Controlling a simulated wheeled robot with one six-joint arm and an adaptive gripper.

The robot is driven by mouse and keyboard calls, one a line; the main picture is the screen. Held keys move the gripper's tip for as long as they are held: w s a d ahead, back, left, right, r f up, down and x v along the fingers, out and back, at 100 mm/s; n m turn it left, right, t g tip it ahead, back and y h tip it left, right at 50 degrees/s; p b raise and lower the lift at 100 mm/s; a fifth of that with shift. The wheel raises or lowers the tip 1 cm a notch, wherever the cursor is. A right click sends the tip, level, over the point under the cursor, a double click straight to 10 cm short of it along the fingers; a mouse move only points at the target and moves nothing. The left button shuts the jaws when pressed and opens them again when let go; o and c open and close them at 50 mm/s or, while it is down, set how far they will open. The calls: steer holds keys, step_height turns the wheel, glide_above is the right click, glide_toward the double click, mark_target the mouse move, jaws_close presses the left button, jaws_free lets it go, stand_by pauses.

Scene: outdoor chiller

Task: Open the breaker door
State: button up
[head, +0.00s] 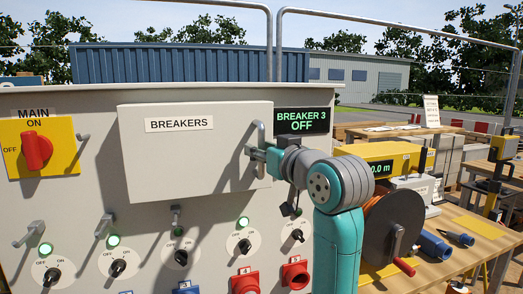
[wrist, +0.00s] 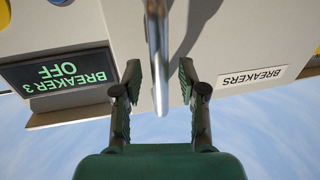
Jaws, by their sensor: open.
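The breaker door (head: 190,170) is a closed light-grey panel labelled BREAKERS, in the upper middle of the large grey cabinet in the head view. A vertical metal bar handle (head: 261,135) stands at its right edge. My gripper (head: 250,152) is at that handle, its fingers pointing at the cabinet. In the wrist view, which is upside down, the handle (wrist: 157,60) passes between the two fingers of my gripper (wrist: 160,85). Both fingers stand open with a gap on each side of the bar, and neither visibly touches it.
A BREAKER 3 OFF display (head: 302,121) is right of the door. A red MAIN switch (head: 36,150) is at the left. Several knobs, levers and sockets line the cabinet below the door. A cable reel (head: 392,228) and a workbench (head: 470,225) stand at the right.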

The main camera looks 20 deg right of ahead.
steer(key=shift+w, duration=0.2)
jaws_close()
steer(key=shift+s, duration=0.1)
